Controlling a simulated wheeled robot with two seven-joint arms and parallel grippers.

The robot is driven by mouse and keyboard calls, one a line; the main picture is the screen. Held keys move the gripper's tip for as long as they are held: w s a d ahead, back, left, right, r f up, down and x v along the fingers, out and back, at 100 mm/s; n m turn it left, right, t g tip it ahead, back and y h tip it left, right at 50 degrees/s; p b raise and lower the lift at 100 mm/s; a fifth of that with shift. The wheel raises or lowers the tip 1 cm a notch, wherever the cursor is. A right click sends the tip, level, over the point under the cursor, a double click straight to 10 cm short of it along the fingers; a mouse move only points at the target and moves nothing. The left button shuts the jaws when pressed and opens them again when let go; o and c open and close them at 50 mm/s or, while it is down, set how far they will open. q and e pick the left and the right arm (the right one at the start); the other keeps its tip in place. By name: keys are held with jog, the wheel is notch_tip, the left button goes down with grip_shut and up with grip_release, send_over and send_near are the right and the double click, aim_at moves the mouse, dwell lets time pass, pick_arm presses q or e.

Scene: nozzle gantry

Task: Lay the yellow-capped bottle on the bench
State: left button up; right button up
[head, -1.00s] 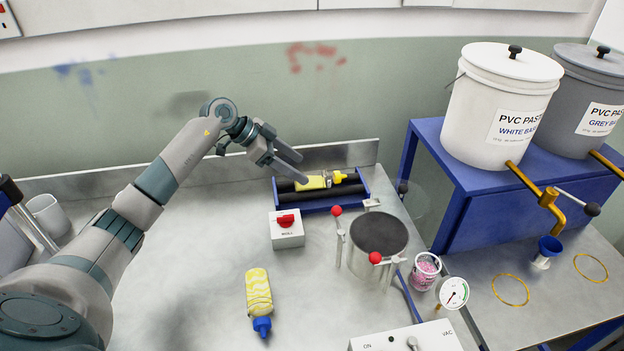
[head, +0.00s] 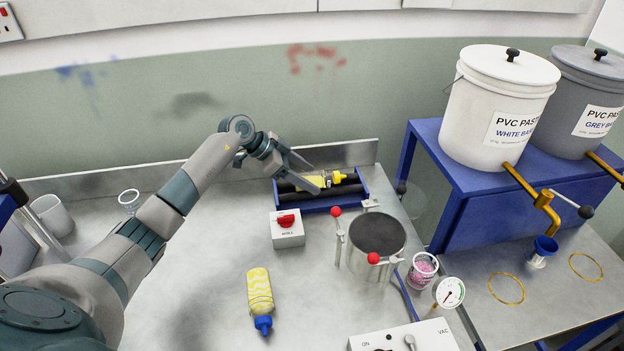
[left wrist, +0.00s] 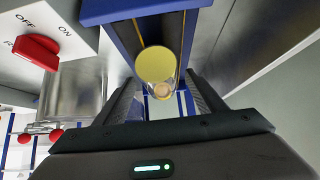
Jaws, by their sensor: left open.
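The yellow-capped bottle (head: 320,180) lies on its side on the black rollers of a blue-framed roller stand (head: 322,206), its cap to the right. In the left wrist view a round yellow end of it (left wrist: 156,62) shows ahead, between the finger lines. My left gripper (head: 306,174) is open at the bottle's left end, its fingers partly covering the bottle; I cannot tell whether they touch it. The grey metal bench (head: 195,290) lies below. My right gripper is in neither view.
A yellow-and-white wavy-patterned bottle with blue cap (head: 260,295) lies on the bench. A red-switch box (head: 287,230) and a steel pot (head: 376,245) stand near the rollers. The bench's left-middle is clear.

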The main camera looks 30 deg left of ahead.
aim_at(313, 178)
pick_arm(q)
jog(key=shift+c, duration=0.4)
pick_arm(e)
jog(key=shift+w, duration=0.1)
pick_arm(q)
jog(key=c, duration=1.2)
